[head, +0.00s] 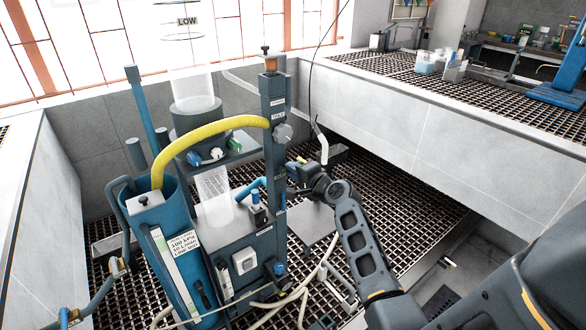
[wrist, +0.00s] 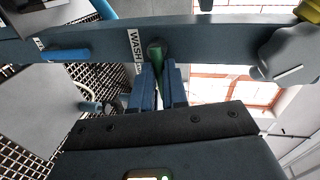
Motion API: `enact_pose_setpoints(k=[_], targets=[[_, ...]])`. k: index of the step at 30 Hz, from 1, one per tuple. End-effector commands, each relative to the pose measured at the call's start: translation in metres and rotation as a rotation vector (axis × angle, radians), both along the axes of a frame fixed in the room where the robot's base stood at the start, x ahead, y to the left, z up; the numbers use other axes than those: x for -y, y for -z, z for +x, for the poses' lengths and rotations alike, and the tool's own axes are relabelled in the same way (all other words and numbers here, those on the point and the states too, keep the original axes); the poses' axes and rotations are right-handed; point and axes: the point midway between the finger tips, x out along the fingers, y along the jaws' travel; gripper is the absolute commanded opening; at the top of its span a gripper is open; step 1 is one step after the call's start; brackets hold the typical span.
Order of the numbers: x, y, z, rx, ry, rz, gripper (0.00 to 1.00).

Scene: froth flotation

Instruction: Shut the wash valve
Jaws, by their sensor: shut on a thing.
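The wash valve (wrist: 157,54) shows in the wrist view as a dark round stem with a green lever on a dark grey column, beside a white label reading WASH (wrist: 135,50). My gripper (wrist: 159,76) has its two blue fingers shut on the green lever, one on each side. In the head view my gripper (head: 299,168) reaches the right side of the column (head: 273,125). The valve itself cannot be made out there. How far the lever is turned is hard to tell.
A lobed grey knob (head: 283,133) sits higher on the column. A yellow hose (head: 205,129) arches to a blue cylinder (head: 165,235) at the left. A white spout hose (head: 322,146) hangs behind my gripper. Grated floor lies around, with pale walls (head: 420,120) at the right.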

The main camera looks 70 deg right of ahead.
Motion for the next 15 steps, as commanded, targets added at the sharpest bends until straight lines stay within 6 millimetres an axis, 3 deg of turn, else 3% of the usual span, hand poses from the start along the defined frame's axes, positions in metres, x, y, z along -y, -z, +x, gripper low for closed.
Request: enact_pose_setpoints(k=[15], targets=[[-0.0026, 0.0007, 0.0032, 0.059, -0.010, 0.094, 0.00]])
